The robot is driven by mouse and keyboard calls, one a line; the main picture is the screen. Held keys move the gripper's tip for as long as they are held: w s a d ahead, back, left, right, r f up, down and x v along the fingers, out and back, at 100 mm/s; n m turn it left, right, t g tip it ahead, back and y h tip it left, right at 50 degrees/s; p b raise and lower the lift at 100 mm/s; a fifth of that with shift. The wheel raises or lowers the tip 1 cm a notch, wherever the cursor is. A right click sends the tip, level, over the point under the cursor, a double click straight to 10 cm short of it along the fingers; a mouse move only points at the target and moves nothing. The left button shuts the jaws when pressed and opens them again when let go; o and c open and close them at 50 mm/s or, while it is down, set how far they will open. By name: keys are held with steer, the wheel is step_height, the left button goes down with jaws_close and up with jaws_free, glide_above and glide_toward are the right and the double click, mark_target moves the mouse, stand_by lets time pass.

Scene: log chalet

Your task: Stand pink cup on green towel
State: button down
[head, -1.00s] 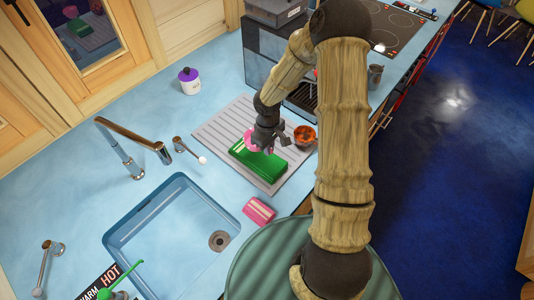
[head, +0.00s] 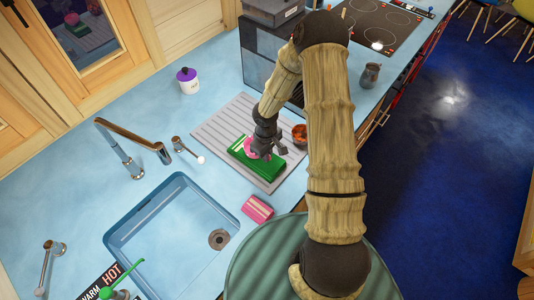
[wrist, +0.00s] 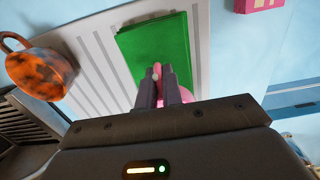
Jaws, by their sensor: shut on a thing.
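The pink cup (head: 258,146) is held in my gripper (head: 262,151), which is shut on it. The cup is over the green towel (head: 272,170), and most of it is hidden by the fingers. In the wrist view, a pink edge of the cup (wrist: 185,94) shows beside the fingers (wrist: 160,78), with the green towel (wrist: 152,42) right behind them. The towel is folded flat on the grey ribbed mat (head: 215,130). I cannot tell whether the cup's base touches the towel.
An orange mottled cup (head: 299,133) stands close to the right of the towel, also seen in the wrist view (wrist: 42,74). A pink folded cloth or sponge (head: 257,208) lies near the sink (head: 150,215). A white pot with a purple lid (head: 188,82) stands behind the mat.

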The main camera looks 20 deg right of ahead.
steer(key=shift+f, duration=0.1)
steer(key=c, duration=1.6)
jaws_free()
steer(key=shift+o, duration=0.2)
step_height(320, 180, up, 12)
steer(key=b, duration=0.1)
steer(key=shift+w, duration=0.25)
steer(key=shift+s+a, duration=0.15)
steer(key=shift+a, duration=0.1)
